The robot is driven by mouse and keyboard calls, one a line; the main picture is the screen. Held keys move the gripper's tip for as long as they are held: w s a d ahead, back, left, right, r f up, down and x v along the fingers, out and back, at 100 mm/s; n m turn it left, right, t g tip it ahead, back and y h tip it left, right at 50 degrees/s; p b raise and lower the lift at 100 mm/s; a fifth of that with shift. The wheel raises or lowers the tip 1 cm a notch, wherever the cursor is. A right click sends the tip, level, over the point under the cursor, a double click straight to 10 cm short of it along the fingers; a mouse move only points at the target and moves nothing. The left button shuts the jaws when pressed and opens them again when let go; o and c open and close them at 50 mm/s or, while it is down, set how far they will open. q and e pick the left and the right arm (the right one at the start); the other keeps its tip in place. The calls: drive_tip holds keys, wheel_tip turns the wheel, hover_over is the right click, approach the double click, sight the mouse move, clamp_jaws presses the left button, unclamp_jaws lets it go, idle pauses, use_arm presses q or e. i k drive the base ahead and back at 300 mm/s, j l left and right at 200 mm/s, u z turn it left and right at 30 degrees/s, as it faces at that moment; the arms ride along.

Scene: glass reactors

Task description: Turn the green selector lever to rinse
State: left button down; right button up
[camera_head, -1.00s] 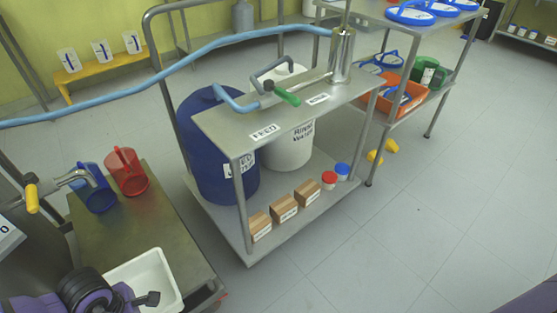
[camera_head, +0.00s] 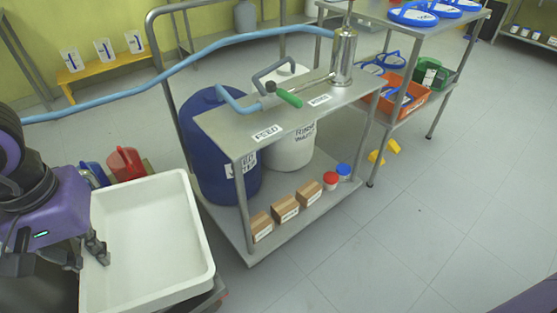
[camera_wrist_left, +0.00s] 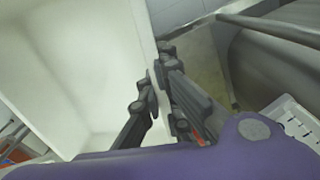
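The green selector lever (camera_head: 290,98) is on the top of the metal cart (camera_head: 225,128), by a valve with blue and grey hoses. Its handle points to the front right, between the FEED label (camera_head: 267,133) and a second label (camera_head: 320,100) whose text is too small to read. My left gripper (camera_head: 97,248) is far from the lever, at the lower left. Its fingers are closed around the rim of a white tub (camera_head: 150,225); the left wrist view shows the fingers (camera_wrist_left: 158,78) on both sides of the tub's wall. My right gripper is out of view.
A blue drum (camera_head: 212,180) and a white drum (camera_head: 290,150) stand under the cart top. Blue and red jugs (camera_head: 125,163) are behind the tub.

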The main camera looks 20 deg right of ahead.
sight(270, 87)
drive_tip(key=i+l+u, duration=0.6)
drive_tip(key=l, duration=0.15)
drive_tip(key=l+u, duration=0.2)
drive_tip(key=i+l+u, duration=0.15)
drive_tip(key=l, duration=0.3)
